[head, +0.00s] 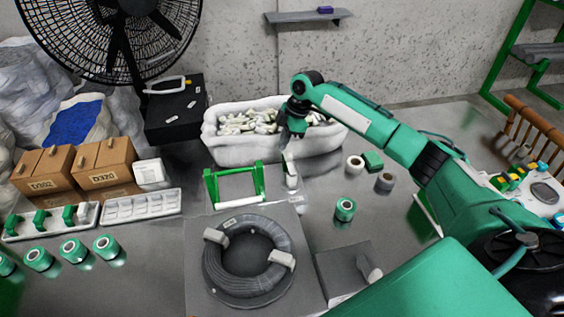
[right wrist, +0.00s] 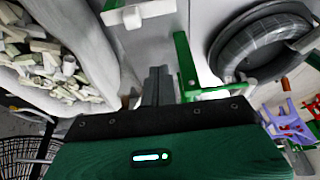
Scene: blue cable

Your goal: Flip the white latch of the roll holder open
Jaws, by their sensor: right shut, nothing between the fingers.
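The green roll holder (head: 210,188) stands on the grey bench in front of the white basket, with two green uprights and a white bar (head: 240,200) low across its front. A small white upright piece (head: 292,182) stands just right of it; I cannot tell which white part is the latch. My right gripper (head: 289,158) points down over this piece, right of the holder, shut and empty. In the right wrist view its grey fingers (right wrist: 158,78) are together beside a green upright (right wrist: 186,65). Contact cannot be told. My left gripper is out of view.
A white basket (head: 225,152) of pale pieces stands close behind. A dark cable coil (head: 215,272) lies in front. Cardboard boxes (head: 105,170) and white trays (head: 142,206) are at left.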

